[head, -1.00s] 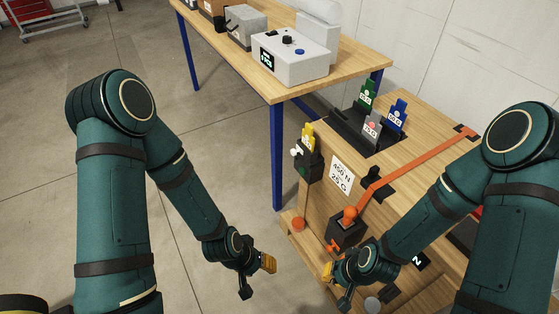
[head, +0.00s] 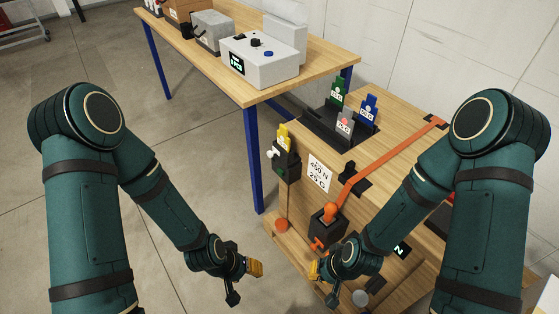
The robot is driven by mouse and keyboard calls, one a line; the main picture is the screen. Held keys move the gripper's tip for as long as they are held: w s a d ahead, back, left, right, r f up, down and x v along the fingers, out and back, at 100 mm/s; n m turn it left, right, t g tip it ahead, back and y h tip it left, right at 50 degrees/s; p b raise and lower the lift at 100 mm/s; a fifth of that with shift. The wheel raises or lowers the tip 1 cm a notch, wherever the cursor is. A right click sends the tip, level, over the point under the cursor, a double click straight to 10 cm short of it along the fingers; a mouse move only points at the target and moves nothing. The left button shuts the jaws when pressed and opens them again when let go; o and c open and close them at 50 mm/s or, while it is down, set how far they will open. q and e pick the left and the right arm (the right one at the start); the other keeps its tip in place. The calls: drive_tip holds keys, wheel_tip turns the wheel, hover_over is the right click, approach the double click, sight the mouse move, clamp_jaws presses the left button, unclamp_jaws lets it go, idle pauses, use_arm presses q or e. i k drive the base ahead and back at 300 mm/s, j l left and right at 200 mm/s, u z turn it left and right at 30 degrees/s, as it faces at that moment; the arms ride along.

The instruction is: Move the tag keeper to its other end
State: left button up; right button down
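A dark holder (head: 286,166) on the near left face of the wooden crate carries a yellow tag (head: 284,137). A small white knob (head: 271,154) sticks out at its left; I cannot tell for sure which part is the tag keeper. A black rack (head: 325,128) on the crate top holds a green tag (head: 338,91), a blue tag (head: 369,108) and a grey tag (head: 345,122). My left gripper (head: 244,283) is empty, fingers apart, left of the crate and below the holder. My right gripper (head: 323,285) is empty, fingers apart, before the crate's lower face.
The wooden crate (head: 400,130) has an orange strap (head: 385,158) leading to a black buckle with an orange lever (head: 330,212). A white label (head: 318,173) is beside the holder. A table (head: 215,80) with a grey-white device (head: 260,60) stands behind. Floor at left is clear.

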sight(270, 153)
drive_tip(key=i+j+z, duration=0.1)
drive_tip(key=z, duration=0.4)
drive_tip(key=i+j+z, duration=0.15)
drive_tip(key=z, duration=0.3)
drive_tip(key=i, duration=0.05)
